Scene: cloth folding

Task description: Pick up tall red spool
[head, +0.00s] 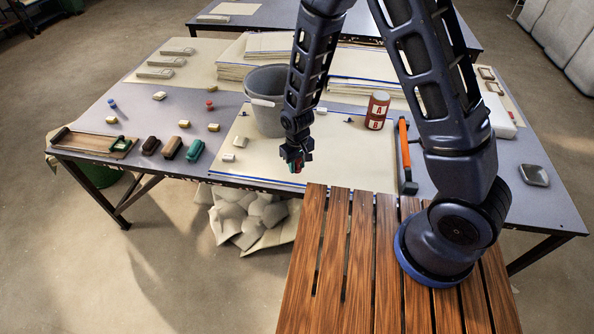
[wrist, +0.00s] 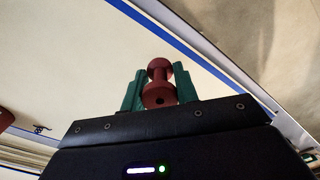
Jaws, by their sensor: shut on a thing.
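A red spool (wrist: 159,95) with two round flanges and a narrower waist stands between the two green fingers of my gripper (wrist: 159,74) in the wrist view. The gripper is shut on it. In the head view my gripper (head: 295,165) is over the near edge of the table's beige sheet, and only a little red of the spool shows between the fingers. A smaller red piece (head: 209,104) stands on the table at the left, well apart from the gripper.
A grey bucket (head: 266,118) stands just behind the gripper. A red can (head: 377,110) and an orange-handled tool (head: 404,150) are to the right. Brushes (head: 172,148) and small blocks lie at the left. The slatted wooden surface (head: 335,250) is in front.

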